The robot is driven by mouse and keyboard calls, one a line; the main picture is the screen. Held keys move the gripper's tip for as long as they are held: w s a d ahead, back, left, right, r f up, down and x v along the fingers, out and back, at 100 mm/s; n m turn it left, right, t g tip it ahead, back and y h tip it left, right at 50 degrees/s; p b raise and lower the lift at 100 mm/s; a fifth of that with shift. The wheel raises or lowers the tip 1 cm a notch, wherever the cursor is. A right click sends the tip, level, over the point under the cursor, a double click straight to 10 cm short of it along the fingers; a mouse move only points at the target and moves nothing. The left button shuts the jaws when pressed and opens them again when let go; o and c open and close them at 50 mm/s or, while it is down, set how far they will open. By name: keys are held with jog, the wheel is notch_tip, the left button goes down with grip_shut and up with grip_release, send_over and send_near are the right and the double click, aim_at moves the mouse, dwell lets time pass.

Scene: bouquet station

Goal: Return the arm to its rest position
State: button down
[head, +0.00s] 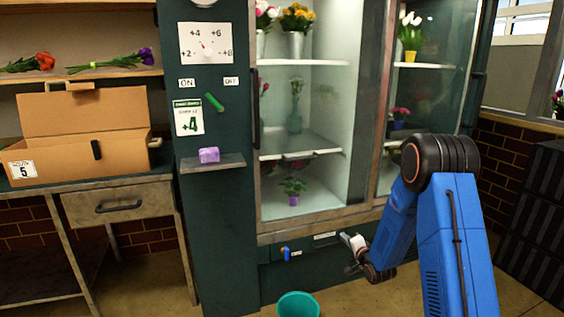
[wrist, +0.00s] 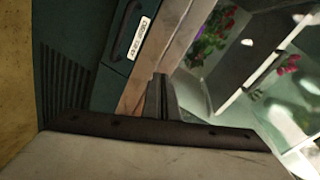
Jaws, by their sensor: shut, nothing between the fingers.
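My blue arm (head: 398,228) shows in the head view, bent at a dark elbow joint, its forearm running down to the left. My gripper (head: 345,238) is at the low end of the forearm, in front of the base of the flower cabinet (head: 322,225). In the wrist view my gripper (wrist: 160,95) shows its fingers together and empty, with the cabinet's frame and glass beyond. I cannot tell from these views how near the fingers are to the cabinet front.
A teal bucket (head: 298,305) stands on the floor, left of and below my gripper. A blue handle (head: 285,254) sits on the cabinet base. A purple block (head: 209,155) rests on a small shelf (head: 213,164). A cardboard box (head: 75,150) stands on the left bench. Dark crates (head: 535,225) stand at right.

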jog(key=s+d+r+n+g+h, duration=0.3)
jog(key=s+r+n+g+h, duration=0.15)
jog(key=s+r, duration=1.45)
jog(key=s+r+n+g, duration=0.2)
jog(key=s+n+g, duration=0.1)
jog(key=s, duration=1.6)
jog(key=s+a+r+n+g, duration=0.1)
jog(key=s+r+n+g, duration=0.1)
jog(key=s, duration=1.7)
jog(key=shift+s+n+g+y, duration=0.3)
jog(key=shift+n+g+y, duration=0.15)
jog(key=shift+n, duration=0.5)
